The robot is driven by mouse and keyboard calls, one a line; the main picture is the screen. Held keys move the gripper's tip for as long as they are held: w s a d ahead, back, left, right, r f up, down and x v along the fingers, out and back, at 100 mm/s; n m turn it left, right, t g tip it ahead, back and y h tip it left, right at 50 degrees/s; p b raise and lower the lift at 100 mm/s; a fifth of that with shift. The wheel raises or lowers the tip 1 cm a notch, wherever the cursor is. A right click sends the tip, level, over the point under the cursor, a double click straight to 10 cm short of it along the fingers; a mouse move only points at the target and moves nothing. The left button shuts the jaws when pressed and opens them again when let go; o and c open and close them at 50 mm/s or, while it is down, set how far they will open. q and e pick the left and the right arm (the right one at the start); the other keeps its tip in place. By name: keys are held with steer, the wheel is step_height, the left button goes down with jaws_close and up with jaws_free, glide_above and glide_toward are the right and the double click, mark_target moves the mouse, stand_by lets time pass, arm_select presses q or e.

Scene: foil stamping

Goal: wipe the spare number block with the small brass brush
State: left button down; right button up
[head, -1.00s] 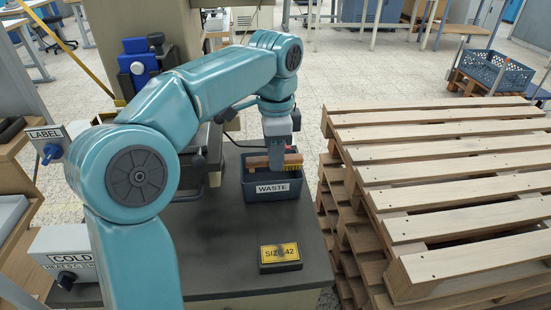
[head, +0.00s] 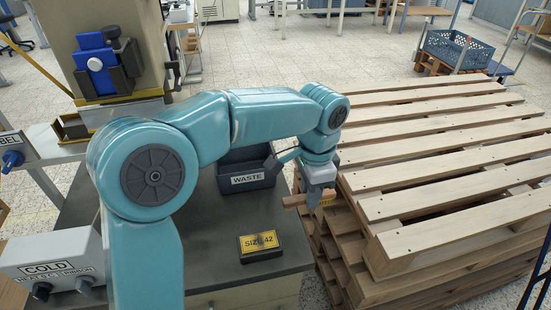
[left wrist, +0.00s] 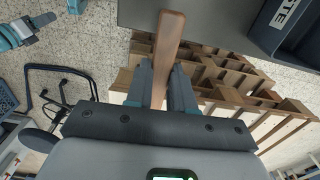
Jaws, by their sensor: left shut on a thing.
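The small brass brush (head: 297,200) has a brown wooden handle and yellowish bristles. My left gripper (head: 320,197) is shut on it and holds it in the air off the table's right edge, beside the pallets. In the left wrist view the wooden handle (left wrist: 168,45) stands between the two fingers (left wrist: 163,88) and points up the picture; I cannot make out the bristles there. The spare number block (head: 261,244), black with a yellow "SIZE 42" face, lies on the dark table left of and below the brush, apart from it. My right gripper does not show.
A grey bin marked WASTE (head: 248,180) stands at the table's back, partly behind my left arm. Stacked wooden pallets (head: 400,215) stand close on the right. The dark table (head: 215,262) is bare around the block.

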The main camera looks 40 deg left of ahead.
arm_select(q)
steer(key=shift+w+d+f+n, duration=0.2)
steer(key=shift+d+f+n, duration=0.3)
steer(key=shift+n, duration=0.75)
steer(key=shift+w+d+f+n, duration=0.25)
steer(key=shift+f+n, duration=0.5)
steer(key=shift+n, duration=0.55)
steer(key=shift+w+d+f+n, duration=0.15)
steer(key=shift+d+f+n, duration=0.4)
steer(key=shift+n, duration=0.7)
